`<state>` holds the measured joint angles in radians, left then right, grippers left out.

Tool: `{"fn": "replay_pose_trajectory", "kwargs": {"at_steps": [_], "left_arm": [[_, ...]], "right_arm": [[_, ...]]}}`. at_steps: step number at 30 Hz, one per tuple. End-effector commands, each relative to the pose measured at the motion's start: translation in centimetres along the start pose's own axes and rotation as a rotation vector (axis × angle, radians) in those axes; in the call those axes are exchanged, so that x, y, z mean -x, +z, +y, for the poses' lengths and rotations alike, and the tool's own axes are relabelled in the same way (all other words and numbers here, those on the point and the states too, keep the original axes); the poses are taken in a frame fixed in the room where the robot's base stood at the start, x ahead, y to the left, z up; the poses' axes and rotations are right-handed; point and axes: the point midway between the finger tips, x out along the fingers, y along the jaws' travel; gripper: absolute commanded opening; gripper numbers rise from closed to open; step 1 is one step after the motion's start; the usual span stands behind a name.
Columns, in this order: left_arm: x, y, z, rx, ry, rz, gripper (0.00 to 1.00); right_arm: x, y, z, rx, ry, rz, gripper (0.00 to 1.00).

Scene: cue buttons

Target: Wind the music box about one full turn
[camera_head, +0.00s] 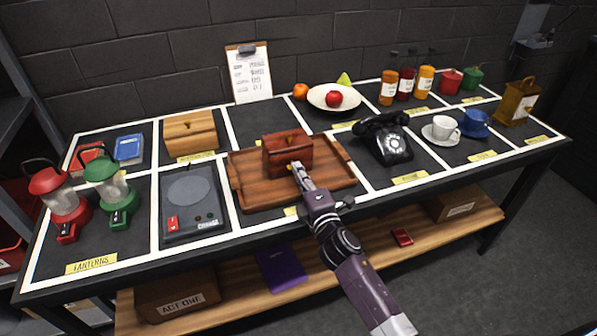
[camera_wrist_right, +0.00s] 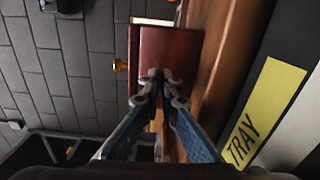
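The music box is a red-brown wooden box (camera_head: 287,150) with a small knob on its lid, standing on the wooden tray (camera_head: 258,201) in the middle of the table. A small gold knob (camera_wrist_right: 120,66) shows at the box's left edge in the wrist view, where the box (camera_wrist_right: 168,48) is close ahead. My right gripper (camera_head: 298,168) is at the box's near face. My left gripper is not in view.
A black telephone (camera_head: 386,140) stands right of the tray. A fruit plate (camera_head: 334,97) is behind. Two lanterns (camera_head: 113,193) stand at the far left.

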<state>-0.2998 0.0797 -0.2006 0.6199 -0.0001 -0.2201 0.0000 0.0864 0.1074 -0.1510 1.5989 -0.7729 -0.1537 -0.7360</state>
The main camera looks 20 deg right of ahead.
Motion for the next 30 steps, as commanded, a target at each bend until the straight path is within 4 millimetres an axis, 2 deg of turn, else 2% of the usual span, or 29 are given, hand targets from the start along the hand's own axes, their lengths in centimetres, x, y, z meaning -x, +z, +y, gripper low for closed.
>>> {"fn": "replay_pose_trajectory", "kwargs": {"at_steps": [15,20,30], "left_arm": [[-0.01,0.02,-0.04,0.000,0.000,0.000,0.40],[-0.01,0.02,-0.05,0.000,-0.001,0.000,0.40],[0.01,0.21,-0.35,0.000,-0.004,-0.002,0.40]], "right_arm": [[0.02,0.01,-0.11,-0.018,-0.002,0.000,0.00],[0.02,0.01,-0.09,-0.017,-0.001,0.000,0.20],[0.02,0.02,-0.11,0.002,-0.002,0.000,0.20]]}}
